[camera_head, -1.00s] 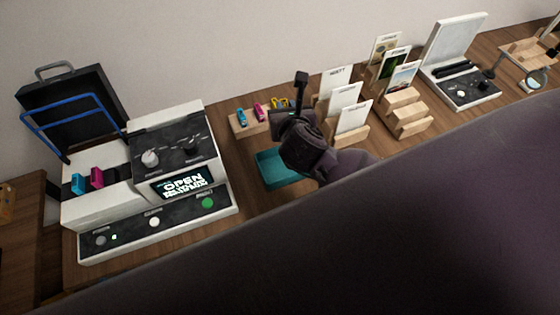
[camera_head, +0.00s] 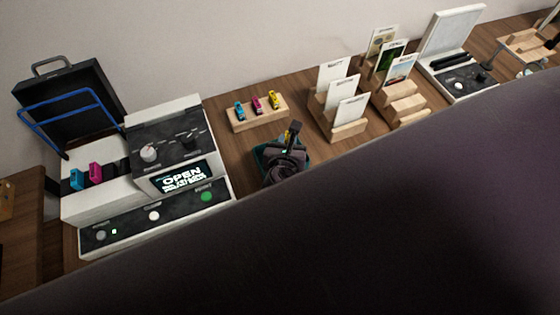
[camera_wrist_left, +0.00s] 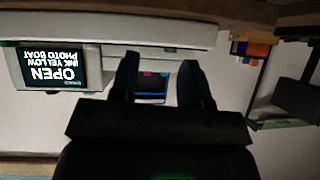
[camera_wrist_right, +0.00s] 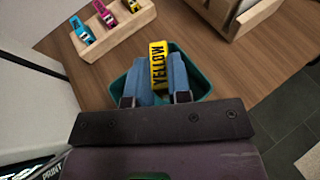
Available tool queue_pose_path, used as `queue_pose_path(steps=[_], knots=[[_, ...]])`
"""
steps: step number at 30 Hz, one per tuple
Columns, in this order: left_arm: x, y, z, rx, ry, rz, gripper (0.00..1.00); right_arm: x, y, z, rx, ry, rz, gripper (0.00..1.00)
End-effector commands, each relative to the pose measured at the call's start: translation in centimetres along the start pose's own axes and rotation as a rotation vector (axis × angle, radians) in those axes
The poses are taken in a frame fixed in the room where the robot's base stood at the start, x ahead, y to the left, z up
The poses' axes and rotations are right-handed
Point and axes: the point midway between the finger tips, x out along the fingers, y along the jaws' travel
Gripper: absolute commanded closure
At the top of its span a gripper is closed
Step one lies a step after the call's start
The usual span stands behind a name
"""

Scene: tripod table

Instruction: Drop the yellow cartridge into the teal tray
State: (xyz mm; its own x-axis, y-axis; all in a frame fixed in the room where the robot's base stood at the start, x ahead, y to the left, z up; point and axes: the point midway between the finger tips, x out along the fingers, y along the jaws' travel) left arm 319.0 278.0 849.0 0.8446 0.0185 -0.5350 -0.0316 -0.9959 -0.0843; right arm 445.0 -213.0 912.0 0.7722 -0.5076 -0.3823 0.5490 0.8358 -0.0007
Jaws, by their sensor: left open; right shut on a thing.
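The yellow cartridge (camera_wrist_right: 158,65), lettered YELLOW, is between the fingers of my right gripper (camera_wrist_right: 160,85), which is shut on it. In the right wrist view it is over the teal tray (camera_wrist_right: 197,82), whose rim shows around the fingers. In the head view the right gripper (camera_head: 287,150) covers most of the teal tray (camera_head: 257,152), and a bit of the yellow cartridge (camera_head: 288,135) shows. I cannot tell how high above the tray floor it is. My left gripper (camera_wrist_left: 162,65) is open and empty in the left wrist view.
A wooden rack (camera_head: 260,118) with cyan, magenta and yellow cartridges stands behind the tray. The printer (camera_head: 150,200), with an OPEN screen, is at the left. Wooden card holders (camera_head: 345,130) are at the right. My own dark arm covers the lower right.

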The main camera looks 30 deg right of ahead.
Motion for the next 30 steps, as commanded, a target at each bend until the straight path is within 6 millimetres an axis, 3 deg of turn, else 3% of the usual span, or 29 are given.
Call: queue_pose_path(steps=[10,22,23,24,28,30], knots=[[2.0,0.4,1.3,0.002,0.02,0.003,0.57,1.4,0.0,-3.4,-0.002,0.0,0.001,1.0],[2.2,0.4,1.5,0.004,0.022,0.004,0.57,1.6,0.0,-3.7,0.001,0.0,0.001,1.0],[2.2,0.4,1.5,0.004,0.022,0.004,0.57,1.6,0.0,-3.7,0.001,0.0,0.001,0.77],[2.2,0.4,1.5,0.004,0.022,0.004,0.57,1.6,0.0,-3.7,0.001,0.0,0.001,0.71],[2.2,0.4,1.6,0.004,0.021,0.004,0.57,1.6,0.0,-3.7,0.001,0.0,0.001,0.52],[2.2,0.4,1.7,0.004,0.019,0.004,0.57,1.6,0.0,-3.7,0.001,0.0,0.001,0.52]])
